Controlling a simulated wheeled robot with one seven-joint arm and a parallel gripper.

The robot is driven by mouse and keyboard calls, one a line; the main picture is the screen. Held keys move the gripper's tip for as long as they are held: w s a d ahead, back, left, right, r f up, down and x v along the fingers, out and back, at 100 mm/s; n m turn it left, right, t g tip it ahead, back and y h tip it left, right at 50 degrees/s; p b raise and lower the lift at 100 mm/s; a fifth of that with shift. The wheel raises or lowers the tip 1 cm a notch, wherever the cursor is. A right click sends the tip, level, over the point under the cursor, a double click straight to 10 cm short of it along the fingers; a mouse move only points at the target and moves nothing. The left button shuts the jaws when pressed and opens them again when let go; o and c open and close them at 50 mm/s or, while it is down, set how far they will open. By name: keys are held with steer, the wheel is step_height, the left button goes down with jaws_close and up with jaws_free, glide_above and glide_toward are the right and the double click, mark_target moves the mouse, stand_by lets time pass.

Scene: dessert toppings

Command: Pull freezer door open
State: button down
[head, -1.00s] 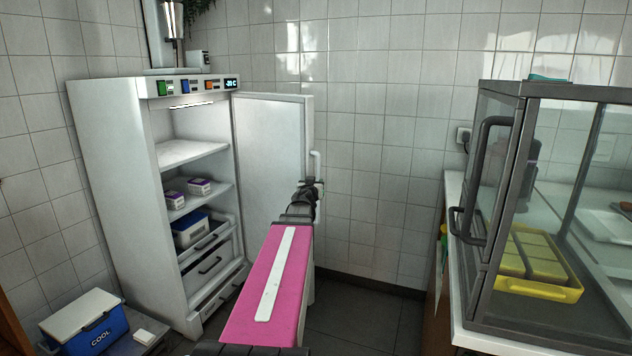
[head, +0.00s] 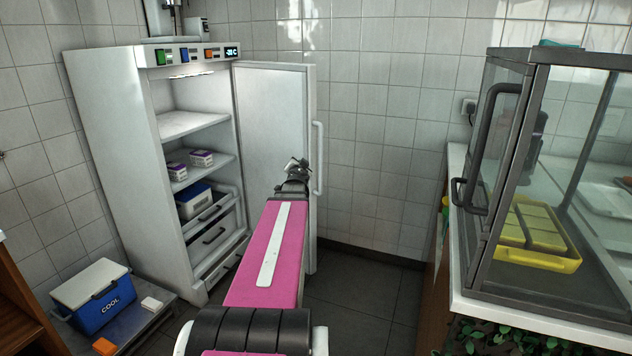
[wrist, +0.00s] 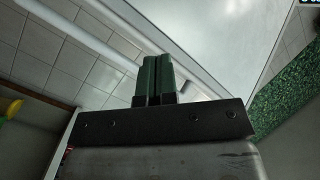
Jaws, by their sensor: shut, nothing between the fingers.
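The white freezer (head: 112,165) stands at the left against the tiled wall, and its inside is exposed. Its door (head: 270,120) is swung wide open to the right. The upright door handle (head: 318,160) is on the door's right edge. My arm hides the lower part of the door.
Shelves inside hold purple-white boxes (head: 201,158) and a blue-white container (head: 194,201); drawers lie below. A blue cool box (head: 104,310) stands low at the left. A glass display case (head: 525,190) with a yellow tray (head: 545,262) is on the right counter. Dark floor between is free.

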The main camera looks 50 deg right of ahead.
steer(key=w+a+m+t, duration=0.3)
steer(key=w+a+m, duration=0.1)
steer(key=m, duration=0.2)
steer(key=m+g+h, duration=0.5)
steer(key=m+g, duration=0.7)
steer(key=m, duration=1.7)
glide_toward(316, 181)
steer(key=s+d+r, duration=0.3)
steer(key=d, duration=0.1)
steer(key=shift+d, duration=0.45)
